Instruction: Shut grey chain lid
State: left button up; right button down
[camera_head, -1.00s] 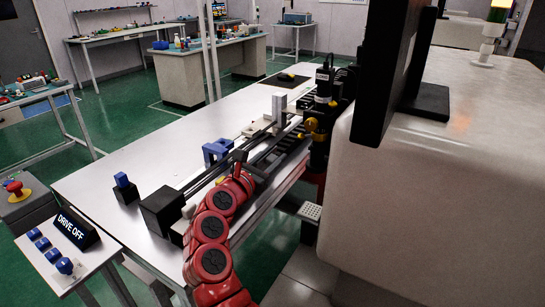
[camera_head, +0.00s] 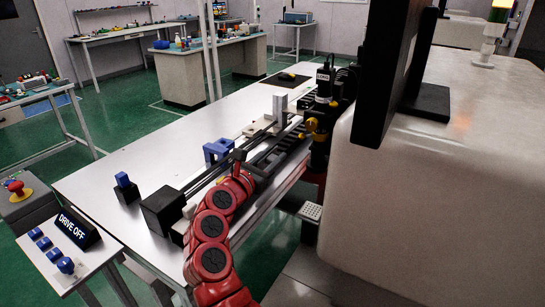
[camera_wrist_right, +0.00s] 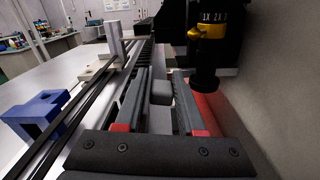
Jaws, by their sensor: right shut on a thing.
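My right gripper (camera_wrist_right: 162,78) has its two dark fingers closed around a small grey block (camera_wrist_right: 160,92), which appears to be the handle of the grey chain lid. The lid itself is mostly hidden by the fingers, so I cannot tell its angle. Beyond the fingertips, the black ribbed chain (camera_wrist_right: 145,52) runs away along the rail; in the head view the chain (camera_head: 278,148) lies along the table's right side. My red right arm reaches up to it, with the right gripper (camera_head: 258,166) small and dark there. My left gripper is not in view.
A black microscope-like column with a yellow ring (camera_wrist_right: 207,30) stands close right of the fingers. A blue bracket (camera_wrist_right: 38,115) and dark rails lie left. A big pale housing (camera_head: 440,200) and black monitor (camera_head: 385,70) bound the right. The table's left part (camera_head: 130,160) is mostly clear.

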jog(key=shift+w+a+r+n+p, duration=0.2)
jog(key=shift+a+n+p, duration=0.15)
jog(key=shift+n, duration=0.3)
jog(key=shift+w+a+r+n+p, duration=0.1)
jog(key=shift+w+a+n+p, duration=0.15)
jog(key=shift+n, duration=0.4)
jog(key=shift+w+a+f+n+p, duration=0.15)
jog(key=shift+a+n+p, duration=0.2)
jog(key=shift+n, duration=0.35)
jog(key=shift+w+a+r+n+p, duration=0.15)
jog(key=shift+a+n+p, duration=0.2)
jog(key=shift+n, duration=0.35)
jog(key=shift+d+f, duration=0.1)
jog(key=c, duration=0.6)
grip_release()
